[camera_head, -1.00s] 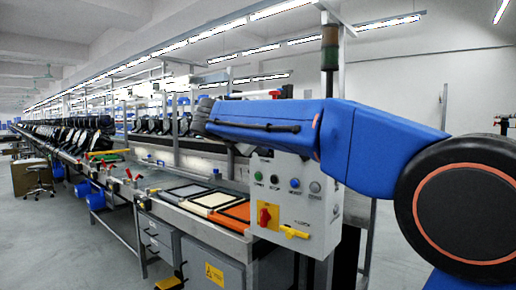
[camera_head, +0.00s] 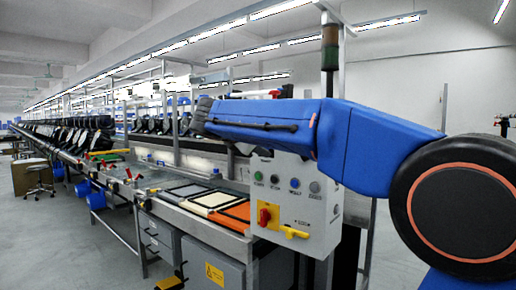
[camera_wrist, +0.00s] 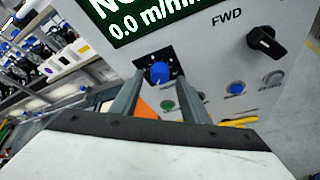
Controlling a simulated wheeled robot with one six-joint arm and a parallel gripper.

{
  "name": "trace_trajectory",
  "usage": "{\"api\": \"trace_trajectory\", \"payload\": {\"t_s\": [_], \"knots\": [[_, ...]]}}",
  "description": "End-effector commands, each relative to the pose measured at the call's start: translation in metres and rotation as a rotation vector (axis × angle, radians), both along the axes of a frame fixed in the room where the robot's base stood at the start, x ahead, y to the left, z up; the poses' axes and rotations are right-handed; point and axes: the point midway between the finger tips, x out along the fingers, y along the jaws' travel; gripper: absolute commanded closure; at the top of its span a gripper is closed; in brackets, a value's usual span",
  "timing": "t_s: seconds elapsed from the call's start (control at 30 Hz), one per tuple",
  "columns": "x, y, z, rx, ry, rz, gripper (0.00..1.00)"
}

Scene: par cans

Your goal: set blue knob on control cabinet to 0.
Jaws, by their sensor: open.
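My gripper (camera_wrist: 162,88) is open, with one finger on each side of the blue knob as seen from the wrist. Whether the fingers touch the knob or stand short of it I cannot tell. The knob's pointer setting is too small to read. In the head view the control cabinet (camera_head: 318,212) stands at the right, its upper part and the blue knob hidden behind my blue arm.
The cabinet also carries a black FWD knob (camera_wrist: 266,42), a blue button (camera_wrist: 235,89), a green button (camera_wrist: 168,105) and a red switch (camera_head: 264,215) on yellow. A yellow lever (camera_head: 294,232) sticks out beside it. Trays (camera_head: 210,200) lie on the bench left of it.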

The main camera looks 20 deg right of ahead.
Motion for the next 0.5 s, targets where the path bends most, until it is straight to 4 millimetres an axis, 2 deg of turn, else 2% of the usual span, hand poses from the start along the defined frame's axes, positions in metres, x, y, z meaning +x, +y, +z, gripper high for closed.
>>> {"api": "trace_trajectory", "payload": {"t_s": [0.17, 0.5], "knots": [[-0.006, 0.007, 0.004, 0.000, -0.002, 0.001, 0.58], [-0.046, 0.045, 0.025, 0.001, -0.002, 0.004, 0.58]]}}
